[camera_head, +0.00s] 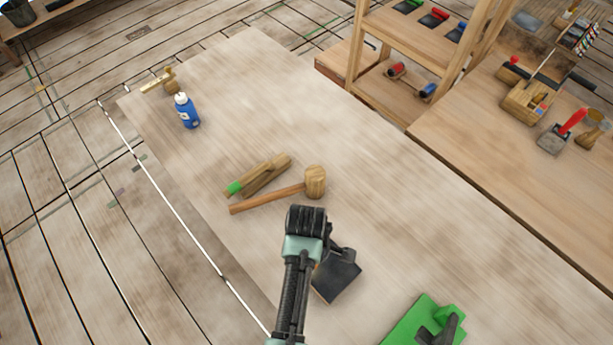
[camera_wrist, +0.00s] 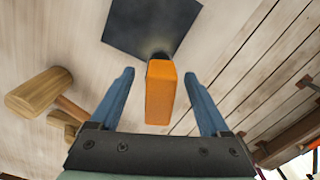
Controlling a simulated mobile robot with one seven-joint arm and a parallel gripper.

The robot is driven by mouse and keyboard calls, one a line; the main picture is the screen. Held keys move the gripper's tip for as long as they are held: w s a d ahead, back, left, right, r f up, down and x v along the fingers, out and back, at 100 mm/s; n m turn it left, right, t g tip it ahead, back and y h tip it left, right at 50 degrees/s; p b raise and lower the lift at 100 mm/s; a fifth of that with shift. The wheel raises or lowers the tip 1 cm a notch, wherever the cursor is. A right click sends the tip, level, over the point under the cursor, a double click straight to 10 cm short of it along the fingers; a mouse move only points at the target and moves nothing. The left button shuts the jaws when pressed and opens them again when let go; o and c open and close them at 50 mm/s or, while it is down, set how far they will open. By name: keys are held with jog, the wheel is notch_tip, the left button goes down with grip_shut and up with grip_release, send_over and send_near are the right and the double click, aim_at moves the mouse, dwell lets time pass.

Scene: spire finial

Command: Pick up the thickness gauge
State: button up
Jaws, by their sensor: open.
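In the wrist view a flat tool lies on the workbench, with an orange block-like handle (camera_wrist: 160,95) and a dark square plate (camera_wrist: 150,28). No thing is labelled as the thickness gauge, and I cannot tell for sure that this tool is it. My gripper (camera_wrist: 160,76) is open, with one blue finger on each side of the orange handle. I see gaps between handle and fingers; the height between them is unclear. In the head view the dark plate (camera_head: 338,280) shows beside my arm, which hides the handle.
A wooden mallet (camera_head: 314,183) and a green-ended wooden tool (camera_head: 262,174) lie close by on the workbench (camera_head: 380,200). A green float (camera_head: 412,325) is at the bottom. A blue bottle (camera_head: 187,112) and a small wooden-and-brass tool (camera_head: 165,80) are farther off.

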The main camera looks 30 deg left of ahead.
jog(key=shift+f, duration=0.2)
grip_shut()
dwell(0.3)
jog(key=shift+r, duration=0.1)
